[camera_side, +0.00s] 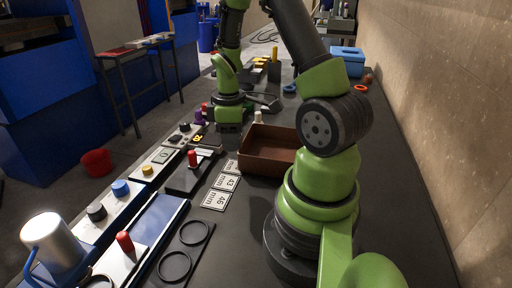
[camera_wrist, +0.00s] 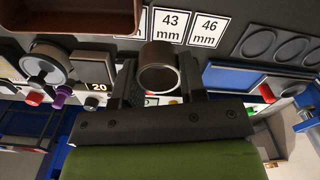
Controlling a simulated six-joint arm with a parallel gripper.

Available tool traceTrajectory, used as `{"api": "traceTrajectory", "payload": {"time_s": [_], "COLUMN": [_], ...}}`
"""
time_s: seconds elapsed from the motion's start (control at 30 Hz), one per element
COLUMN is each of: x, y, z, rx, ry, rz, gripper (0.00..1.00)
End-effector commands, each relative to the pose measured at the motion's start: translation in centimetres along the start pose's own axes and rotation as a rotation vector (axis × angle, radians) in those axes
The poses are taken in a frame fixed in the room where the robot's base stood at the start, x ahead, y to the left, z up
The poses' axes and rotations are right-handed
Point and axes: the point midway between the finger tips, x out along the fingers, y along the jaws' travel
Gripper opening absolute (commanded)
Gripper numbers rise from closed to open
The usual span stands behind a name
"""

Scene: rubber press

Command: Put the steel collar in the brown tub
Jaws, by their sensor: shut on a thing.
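The steel collar (camera_wrist: 158,66) is a short, hollow metal ring in the wrist view, held between the two dark fingers of my gripper (camera_wrist: 158,80). My gripper is shut on it. The brown tub (camera_wrist: 75,24) shows at the top left of the wrist view, beyond and to the left of the collar, apart from it. In the side view the tub (camera_side: 265,163) stands open on the dark bench, partly hidden by my arm. My gripper (camera_side: 229,127) is beside the tub's far left corner there. The collar cannot be made out in the side view.
White size cards (camera_side: 222,183) lie left of the tub. Left of them are a black block with a red knob (camera_side: 192,158) and a blue strip (camera_side: 150,228). Black rings (camera_side: 175,266) lie near the front. A blue box (camera_side: 346,60) stands at the back right.

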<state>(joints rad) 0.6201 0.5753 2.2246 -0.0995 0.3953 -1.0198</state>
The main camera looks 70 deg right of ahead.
Motion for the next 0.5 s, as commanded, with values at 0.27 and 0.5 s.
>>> {"api": "traceTrajectory", "payload": {"time_s": [0.27, 0.5], "x": [-0.3, 1.0], "y": [4.9, 6.0], "z": [6.0, 8.2], "rx": [-0.056, -0.092], "ry": [0.001, -0.001], "rz": [0.001, -0.007], "gripper": [0.14, 0.14]}}
